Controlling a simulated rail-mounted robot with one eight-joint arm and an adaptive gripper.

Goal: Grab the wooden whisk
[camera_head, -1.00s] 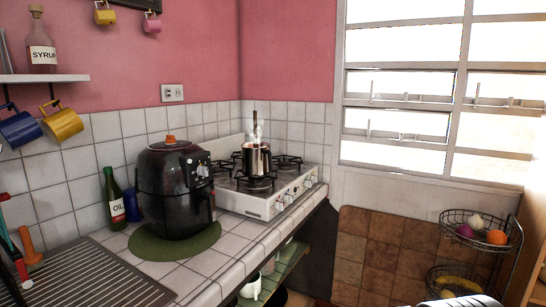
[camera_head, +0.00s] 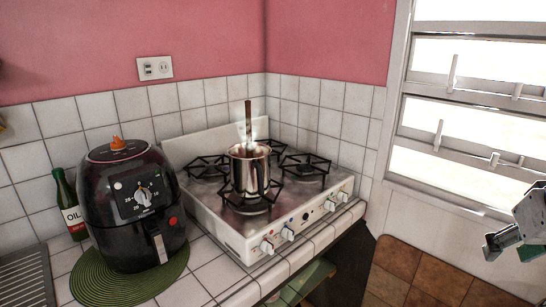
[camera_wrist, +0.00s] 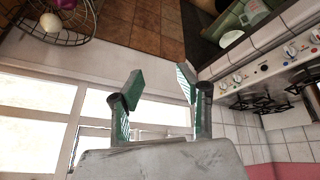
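A brown wooden handle, likely the whisk (camera_head: 248,118), stands upright out of a shiny metal pot (camera_head: 247,172) on the stove's front burner. Its lower end is hidden inside the pot, and wisps like steam rise around it. My gripper (camera_head: 512,243) is at the right edge of the head view, in front of the window and well away from the pot. In the wrist view my gripper (camera_wrist: 158,90) has its two green-padded fingers apart with nothing between them. The wrist view is turned over, and the whisk does not show there.
The white stove (camera_head: 228,228) has several black grates and front knobs. A black air fryer (camera_head: 135,205) on a green mat (camera_head: 105,285) stands left of it, beside an oil bottle (camera_head: 69,207). A wire basket (camera_wrist: 65,25) shows in the wrist view. Space before the window is clear.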

